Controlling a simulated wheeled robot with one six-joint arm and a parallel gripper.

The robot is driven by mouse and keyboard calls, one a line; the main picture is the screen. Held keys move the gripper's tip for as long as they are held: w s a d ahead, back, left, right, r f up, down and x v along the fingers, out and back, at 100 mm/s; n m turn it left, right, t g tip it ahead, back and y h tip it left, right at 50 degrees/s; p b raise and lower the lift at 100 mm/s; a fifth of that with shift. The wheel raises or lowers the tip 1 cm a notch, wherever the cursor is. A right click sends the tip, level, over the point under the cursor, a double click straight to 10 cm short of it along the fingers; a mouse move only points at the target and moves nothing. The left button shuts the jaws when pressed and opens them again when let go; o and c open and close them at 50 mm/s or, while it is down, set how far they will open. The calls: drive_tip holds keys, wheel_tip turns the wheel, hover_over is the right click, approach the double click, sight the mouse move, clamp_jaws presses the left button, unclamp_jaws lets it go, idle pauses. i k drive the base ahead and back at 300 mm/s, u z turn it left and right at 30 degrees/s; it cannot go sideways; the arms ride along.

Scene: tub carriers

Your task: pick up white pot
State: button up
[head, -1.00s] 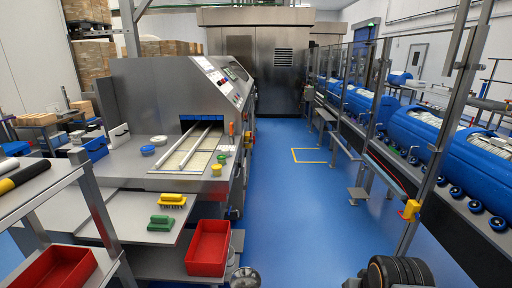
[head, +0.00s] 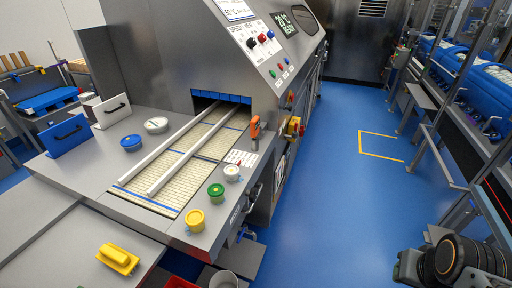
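A small white pot (head: 232,173) stands upright on the steel ledge at the right side of the belt, beside a printed card. A green pot (head: 216,193) and a yellow pot (head: 195,219) stand nearer along the same ledge. A round white dish (head: 156,125) and a blue tub (head: 131,143) sit on the steel table left of the belt. A dark part of my arm (head: 468,258) with an orange ring shows at the lower right, well away from the pots. I see no gripper fingers.
The belt (head: 175,173) with two white rails runs into the steel machine (head: 225,60). An orange-handled tool (head: 254,132) stands beyond the white pot. A yellow brush-like block (head: 117,258) lies on the near shelf. The blue floor (head: 340,210) to the right is clear.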

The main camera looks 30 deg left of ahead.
sight(231, 171)
drive_tip(key=i, duration=1.75)
drive_tip(key=u, duration=3.6)
